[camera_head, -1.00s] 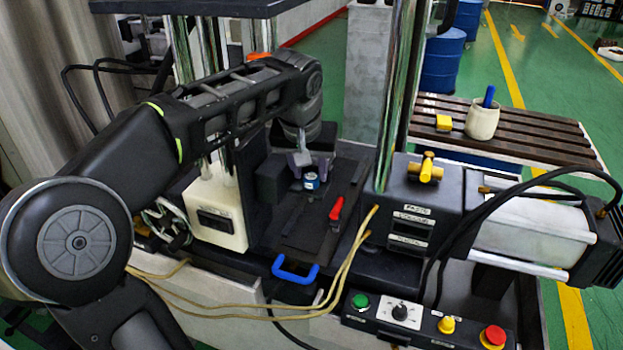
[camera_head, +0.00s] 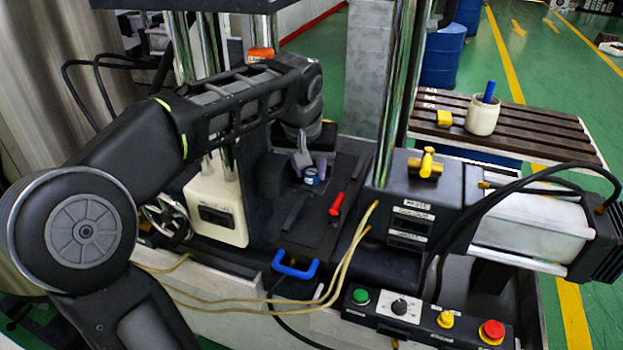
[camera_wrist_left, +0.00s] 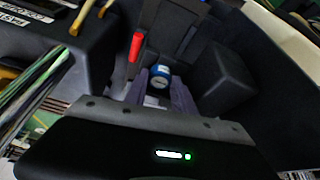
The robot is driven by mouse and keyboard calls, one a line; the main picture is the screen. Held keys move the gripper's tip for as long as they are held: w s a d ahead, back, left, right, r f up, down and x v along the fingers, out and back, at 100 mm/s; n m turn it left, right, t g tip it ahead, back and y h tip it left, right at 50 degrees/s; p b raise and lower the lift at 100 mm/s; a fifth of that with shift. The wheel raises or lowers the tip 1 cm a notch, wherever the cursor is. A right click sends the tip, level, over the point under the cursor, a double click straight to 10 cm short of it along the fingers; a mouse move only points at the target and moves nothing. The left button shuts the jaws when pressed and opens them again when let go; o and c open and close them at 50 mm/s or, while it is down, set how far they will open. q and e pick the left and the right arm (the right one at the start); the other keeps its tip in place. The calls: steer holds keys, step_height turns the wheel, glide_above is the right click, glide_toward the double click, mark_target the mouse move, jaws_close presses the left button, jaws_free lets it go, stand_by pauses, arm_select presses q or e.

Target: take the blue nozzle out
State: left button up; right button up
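The blue nozzle (camera_head: 311,176) is a small blue cylinder with a pale band, on the dark mould area in the middle of the machine. It also shows in the left wrist view (camera_wrist_left: 160,73). My left gripper (camera_head: 311,165) is just above and around the back of the nozzle. In the left wrist view its two grey-purple fingers (camera_wrist_left: 160,90) are apart, with the nozzle between or just beyond their tips. I cannot tell whether they touch it. My right gripper is not in view.
A red handle (camera_head: 336,204) stands right of the nozzle, and a dark block (camera_wrist_left: 228,80) sits close beside it. Chrome columns (camera_head: 400,90) rise nearby. A blue handle (camera_head: 296,268) and cables are in front. A slatted table (camera_head: 545,140) holds a white cup (camera_head: 483,118).

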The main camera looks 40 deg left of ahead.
arm_select(q)
jaws_close()
steer(key=shift+r, duration=0.1)
